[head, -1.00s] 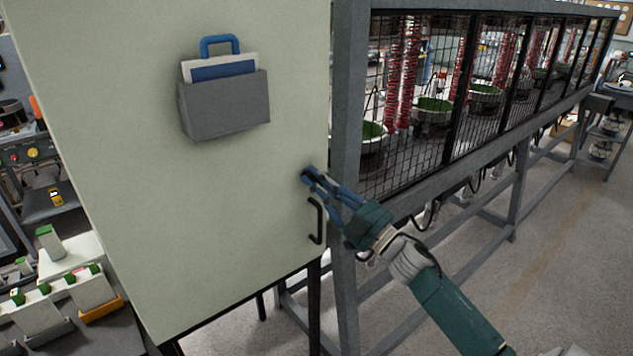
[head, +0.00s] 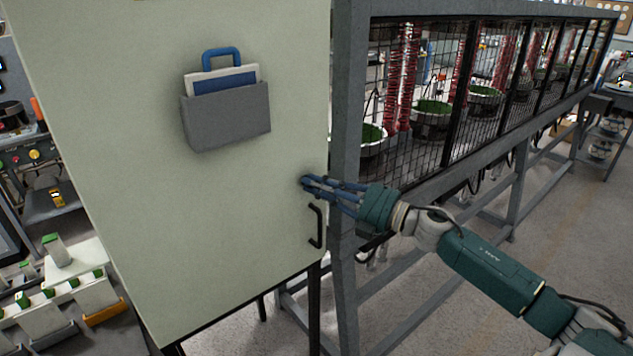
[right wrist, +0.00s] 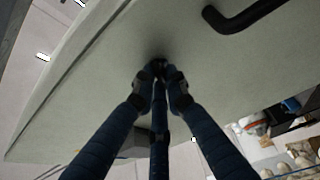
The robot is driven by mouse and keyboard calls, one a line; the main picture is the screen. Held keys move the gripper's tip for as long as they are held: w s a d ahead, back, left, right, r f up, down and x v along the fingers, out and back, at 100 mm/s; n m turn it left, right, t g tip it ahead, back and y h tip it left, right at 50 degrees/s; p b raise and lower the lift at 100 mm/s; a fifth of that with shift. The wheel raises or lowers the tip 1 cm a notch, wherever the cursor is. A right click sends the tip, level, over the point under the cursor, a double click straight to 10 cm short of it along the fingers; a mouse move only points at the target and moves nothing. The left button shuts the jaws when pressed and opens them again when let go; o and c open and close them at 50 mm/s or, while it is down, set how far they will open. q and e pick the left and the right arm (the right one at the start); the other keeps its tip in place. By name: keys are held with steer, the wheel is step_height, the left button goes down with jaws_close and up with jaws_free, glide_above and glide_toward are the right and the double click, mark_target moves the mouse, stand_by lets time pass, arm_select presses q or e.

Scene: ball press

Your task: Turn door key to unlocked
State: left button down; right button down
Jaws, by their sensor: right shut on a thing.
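The pale green cabinet door (head: 170,220) fills the left of the head view. My right gripper (head: 306,183) is at the door's right edge, just above the black door handle (head: 316,227). Its fingers are shut on the small dark door key (right wrist: 159,68), which the right wrist view shows between the fingertips against the door face. The fingers hide most of the key, so its turn angle cannot be read. The black handle also shows at the top of the wrist view (right wrist: 245,14). My left gripper is not in view.
A grey holder (head: 226,117) with a blue-handled folder is on the door. A grey frame with mesh panels (head: 425,110) stands right of the door, close to my right forearm. Trays of white and green parts (head: 70,290) lie at lower left. Floor is open at lower right.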

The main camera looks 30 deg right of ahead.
steer(key=shift+n+g+p, duration=0.4)
steer(key=shift+n+p, duration=0.05)
steer(key=shift+n, duration=0.65)
steer(key=c, duration=2)
jaws_free()
steer(key=shift+c, duration=0.2)
steer(key=v, duration=1.2)
steer(key=shift+a, duration=0.2)
